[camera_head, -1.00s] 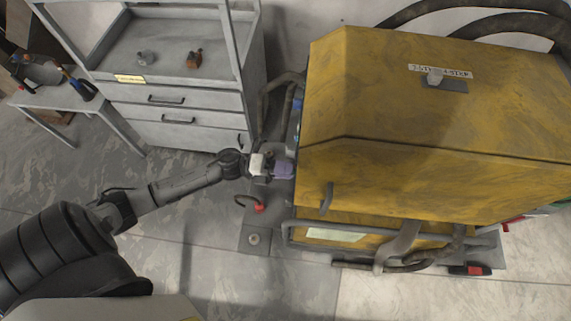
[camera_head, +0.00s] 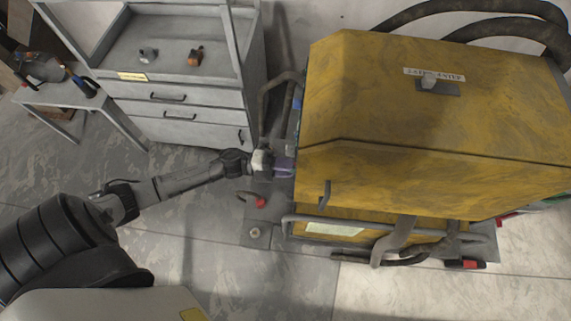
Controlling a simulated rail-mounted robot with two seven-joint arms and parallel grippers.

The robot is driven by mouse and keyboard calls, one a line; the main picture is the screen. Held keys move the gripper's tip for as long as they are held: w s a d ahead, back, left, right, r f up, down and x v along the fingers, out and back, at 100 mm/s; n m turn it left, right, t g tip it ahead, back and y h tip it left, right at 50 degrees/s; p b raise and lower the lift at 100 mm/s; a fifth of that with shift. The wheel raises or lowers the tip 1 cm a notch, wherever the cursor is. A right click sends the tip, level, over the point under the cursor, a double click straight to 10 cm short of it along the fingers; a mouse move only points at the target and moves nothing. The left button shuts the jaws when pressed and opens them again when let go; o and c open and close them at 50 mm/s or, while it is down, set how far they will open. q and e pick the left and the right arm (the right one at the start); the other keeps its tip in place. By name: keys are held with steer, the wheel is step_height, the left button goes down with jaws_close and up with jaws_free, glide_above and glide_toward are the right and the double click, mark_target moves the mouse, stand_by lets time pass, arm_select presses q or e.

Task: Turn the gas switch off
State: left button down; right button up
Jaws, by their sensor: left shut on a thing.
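My left gripper (camera_head: 283,167) reaches in from the left to the left side of the yellow machine cabinet (camera_head: 420,120). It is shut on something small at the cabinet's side. The part between its fingers is hidden, so I cannot tell whether it is the gas switch or how it is turned. My right gripper is not in view.
A grey drawer cabinet (camera_head: 180,103) with two small parts on its top stands at the back left. A small table (camera_head: 60,95) with tools is farther left. A red-ended part (camera_head: 260,203) is low beside the machine. Thick hoses (camera_head: 480,28) run behind. Floor at front is clear.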

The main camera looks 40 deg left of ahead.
arm_select(q)
steer(key=c, duration=1)
jaws_free()
steer(key=shift+a, duration=0.1)
steer(key=shift+b+v, duration=0.65)
steer(key=shift+v, duration=6.2)
